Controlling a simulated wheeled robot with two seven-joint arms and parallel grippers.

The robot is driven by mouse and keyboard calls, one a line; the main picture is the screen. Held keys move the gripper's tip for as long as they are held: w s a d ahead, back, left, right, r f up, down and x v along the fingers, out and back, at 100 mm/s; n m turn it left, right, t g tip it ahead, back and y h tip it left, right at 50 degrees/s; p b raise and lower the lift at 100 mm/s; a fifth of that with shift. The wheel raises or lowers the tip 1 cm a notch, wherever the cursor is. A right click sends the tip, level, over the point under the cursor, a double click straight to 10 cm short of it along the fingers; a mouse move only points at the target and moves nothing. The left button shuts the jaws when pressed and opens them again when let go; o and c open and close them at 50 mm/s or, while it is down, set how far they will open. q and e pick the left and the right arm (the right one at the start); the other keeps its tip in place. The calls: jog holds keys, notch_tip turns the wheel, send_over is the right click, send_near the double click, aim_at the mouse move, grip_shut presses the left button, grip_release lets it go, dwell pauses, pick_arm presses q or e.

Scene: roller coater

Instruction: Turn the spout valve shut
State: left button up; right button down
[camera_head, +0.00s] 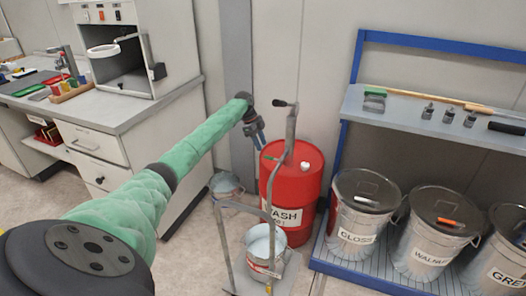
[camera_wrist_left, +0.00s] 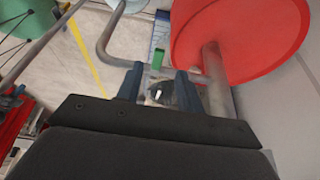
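My left gripper (camera_head: 262,143) is just left of the pipe, pointing down. My right gripper is out of view.
A metal bucket (camera_head: 266,246) stands below the pipe and another bucket (camera_head: 226,184) is left of it. Lidded bins (camera_head: 361,220) stand on a blue-framed rack (camera_head: 352,90) at right. A workbench (camera_head: 125,115) is at left.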

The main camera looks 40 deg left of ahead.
pick_arm(q)
jog(key=shift+v, duration=1.4)
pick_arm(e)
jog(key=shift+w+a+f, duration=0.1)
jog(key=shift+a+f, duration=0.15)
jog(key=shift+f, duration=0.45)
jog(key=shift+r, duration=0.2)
